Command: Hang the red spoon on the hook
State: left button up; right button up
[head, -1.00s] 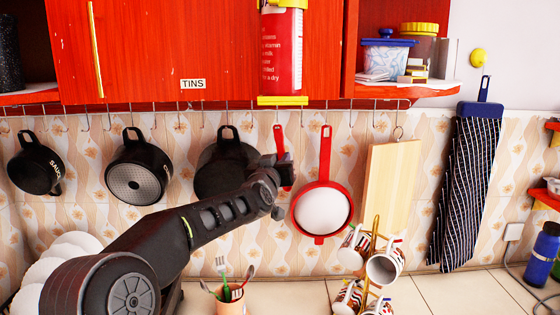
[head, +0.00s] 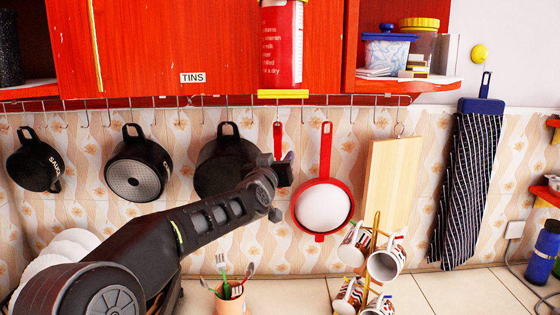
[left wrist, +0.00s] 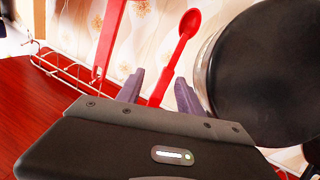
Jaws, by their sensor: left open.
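The red spoon (head: 278,142) is upright below the hook rail (head: 344,108), its handle top close under a hook (head: 278,114). It appears to hang there, but the contact is too small to tell. My left gripper (head: 283,172) is in front of its lower part and hides the bowl in the head view. In the left wrist view the spoon (left wrist: 188,28) shows its bowl beyond the open fingers (left wrist: 159,86). Its handle runs between the two fingertips, and its end is hidden behind the gripper body. My right gripper is not in view.
A black pan (head: 222,165) hangs close left of the gripper, and a red strainer (head: 322,205) close right. A wooden board (head: 393,185) hangs further right. Below stand a mug tree (head: 376,225) with mugs and a cutlery cup (head: 230,300). The red cabinet (head: 150,50) is above.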

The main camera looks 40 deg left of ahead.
pick_arm(q)
jog(key=b+v, duration=0.1)
jog(key=v, duration=0.4)
jog(key=shift+s+d, duration=0.1)
jog(key=shift+s, duration=0.05)
dwell(0.3)
